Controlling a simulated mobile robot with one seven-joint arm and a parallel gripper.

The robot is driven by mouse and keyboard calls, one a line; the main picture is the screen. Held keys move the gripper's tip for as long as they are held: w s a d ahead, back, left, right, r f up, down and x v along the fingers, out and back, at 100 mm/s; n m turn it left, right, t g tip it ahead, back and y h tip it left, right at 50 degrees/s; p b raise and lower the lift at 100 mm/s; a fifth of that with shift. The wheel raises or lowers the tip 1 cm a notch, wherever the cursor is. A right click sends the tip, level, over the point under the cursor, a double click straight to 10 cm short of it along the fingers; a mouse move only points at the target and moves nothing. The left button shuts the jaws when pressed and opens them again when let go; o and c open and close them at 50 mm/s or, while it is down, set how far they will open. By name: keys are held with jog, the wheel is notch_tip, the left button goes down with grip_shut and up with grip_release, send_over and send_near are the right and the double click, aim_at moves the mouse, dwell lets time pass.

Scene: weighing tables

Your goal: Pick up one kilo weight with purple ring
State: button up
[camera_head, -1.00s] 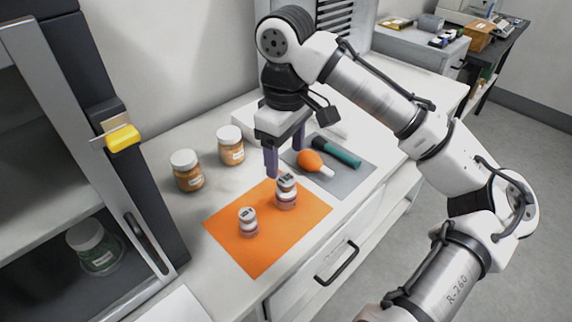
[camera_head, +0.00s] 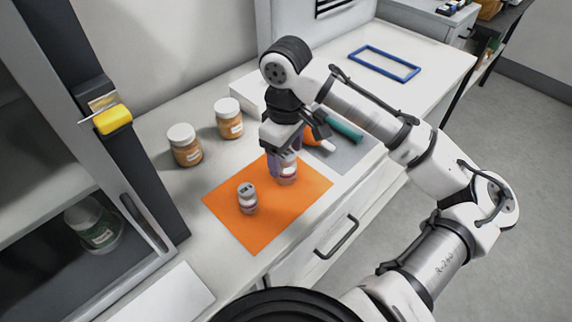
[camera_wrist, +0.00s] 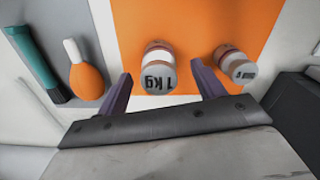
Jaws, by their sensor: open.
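The one kilo weight (camera_head: 288,174) stands on the orange mat (camera_head: 262,232), partly behind my gripper in the head view. In the wrist view, its grey top (camera_wrist: 158,77) reads "1 kg", with a dark reddish ring below; the ring's exact colour is hard to tell there. My gripper (camera_head: 280,166) points down at it. In the wrist view, the open purple fingers (camera_wrist: 161,80) are on either side of the weight, with gaps showing. A smaller, similar weight (camera_head: 248,202) stands on the mat nearby. It appears outside the right finger in the wrist view (camera_wrist: 236,66).
Two orange-filled jars (camera_head: 185,146) (camera_head: 229,120) stand behind the mat. An orange bulb (camera_wrist: 86,79) and a teal tool (camera_wrist: 36,62) lie on a grey mat beside it. A dark-framed cabinet (camera_head: 150,170) stands at left. A blue frame (camera_head: 384,62) lies on clear tabletop behind my arm.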

aim_at(286, 164)
jog(key=shift+w+f, duration=0.1)
jog(key=shift+f, duration=1.75)
grip_shut()
